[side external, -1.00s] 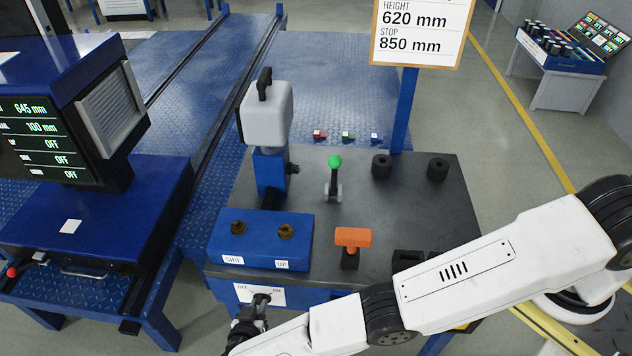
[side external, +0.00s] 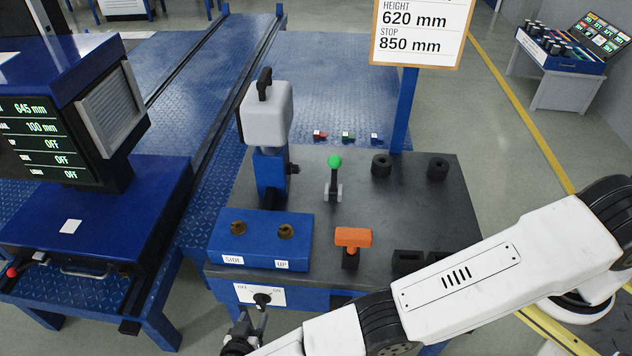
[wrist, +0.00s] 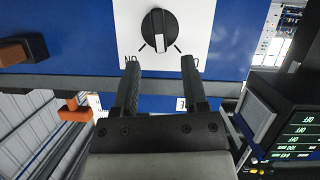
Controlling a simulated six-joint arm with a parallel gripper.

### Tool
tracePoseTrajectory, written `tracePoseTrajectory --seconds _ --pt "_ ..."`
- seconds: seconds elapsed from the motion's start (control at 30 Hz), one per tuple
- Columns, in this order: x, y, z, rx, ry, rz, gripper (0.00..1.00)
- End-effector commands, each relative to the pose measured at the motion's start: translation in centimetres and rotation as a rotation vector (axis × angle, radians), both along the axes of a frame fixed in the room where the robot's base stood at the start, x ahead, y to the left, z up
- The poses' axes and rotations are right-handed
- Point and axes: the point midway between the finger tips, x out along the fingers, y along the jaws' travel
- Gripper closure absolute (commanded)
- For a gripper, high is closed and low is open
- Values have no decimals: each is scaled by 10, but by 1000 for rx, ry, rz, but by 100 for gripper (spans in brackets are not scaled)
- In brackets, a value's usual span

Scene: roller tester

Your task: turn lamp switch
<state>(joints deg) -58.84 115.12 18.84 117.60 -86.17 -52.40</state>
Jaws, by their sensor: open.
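The lamp switch (side external: 262,299) is a black rotary knob on a white plate marked OFF and ON, on the blue front of the bench. In the wrist view the knob (wrist: 159,30) shows with the lettering upside down. Its grip stands roughly upright there, between two tick marks; its exact setting is hard to tell. My gripper (side external: 251,322) is open and empty, just below and in front of the knob. In the wrist view its two fingertips (wrist: 160,66) are spread, one toward each side of the knob, and apart from it.
The monitor (side external: 40,140) at left shows several OFF lines. On the bench top stand a blue box (side external: 260,255) marked SIDE and UP, a green-tipped lever (side external: 335,175), an orange-topped handle (side external: 352,238) and two black rings. A sign (side external: 420,30) stands behind.

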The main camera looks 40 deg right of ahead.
Motion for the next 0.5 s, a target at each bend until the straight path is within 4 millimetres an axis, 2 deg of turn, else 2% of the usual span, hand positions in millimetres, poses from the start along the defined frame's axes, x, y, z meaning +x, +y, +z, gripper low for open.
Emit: tracePoseTrajectory --seconds 0.2,0.5 --pt "-15 17 10 0 -1 1 44" --pt "-21 23 13 1 1 0 44"
